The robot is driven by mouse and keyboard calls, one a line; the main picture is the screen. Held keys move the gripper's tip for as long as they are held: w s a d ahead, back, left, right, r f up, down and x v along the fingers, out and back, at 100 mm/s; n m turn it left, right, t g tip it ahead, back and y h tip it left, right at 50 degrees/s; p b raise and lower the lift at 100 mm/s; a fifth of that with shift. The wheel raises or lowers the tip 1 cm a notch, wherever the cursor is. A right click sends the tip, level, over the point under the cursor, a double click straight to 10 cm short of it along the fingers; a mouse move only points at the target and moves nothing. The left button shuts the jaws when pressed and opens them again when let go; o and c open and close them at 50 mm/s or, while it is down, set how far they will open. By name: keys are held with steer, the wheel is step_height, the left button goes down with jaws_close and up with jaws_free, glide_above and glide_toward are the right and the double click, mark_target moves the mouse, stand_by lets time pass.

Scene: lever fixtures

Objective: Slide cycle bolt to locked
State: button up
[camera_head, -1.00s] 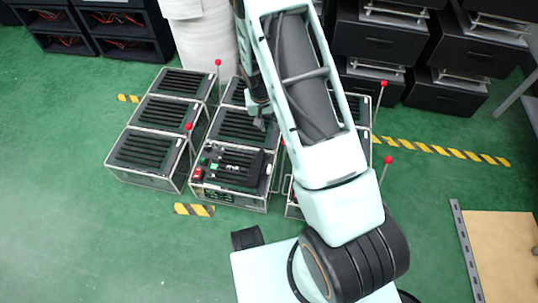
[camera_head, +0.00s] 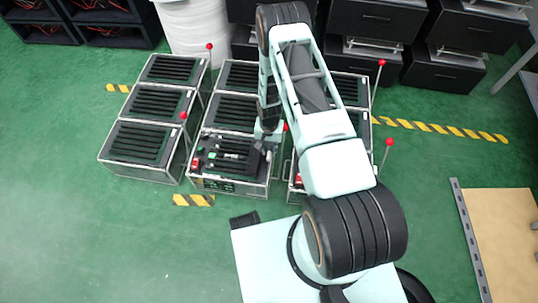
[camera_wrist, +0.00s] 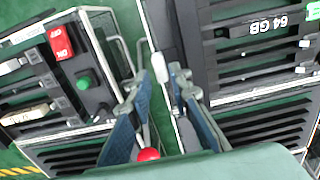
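My gripper (camera_wrist: 160,110) points down into the gap between two black-topped fixtures, its two blue-grey fingers apart. A red ball knob (camera_wrist: 148,154) on a lever shows between the fingers in the wrist view, near the palm. A pale grey rod-like part (camera_wrist: 160,68) lies between the fingertips; I cannot tell whether it is the cycle bolt or whether a finger touches it. No label reading "cycle" or "locked" is legible. In the head view my gripper (camera_head: 268,132) is at the right edge of the front middle fixture (camera_head: 230,184), partly hidden by my arm.
A red rocker switch (camera_wrist: 60,42) and a green button (camera_wrist: 84,83) sit close left of my fingers. Other red-knobbed levers stand at the left fixtures (camera_head: 183,115) and right fixtures (camera_head: 389,142). A white roll (camera_head: 195,25) stands behind. Green floor is clear at left.

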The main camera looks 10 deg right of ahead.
mark_target(269, 155)
steer(key=shift+f+b, duration=0.4)
steer(key=shift+f, duration=1.4)
jaws_close()
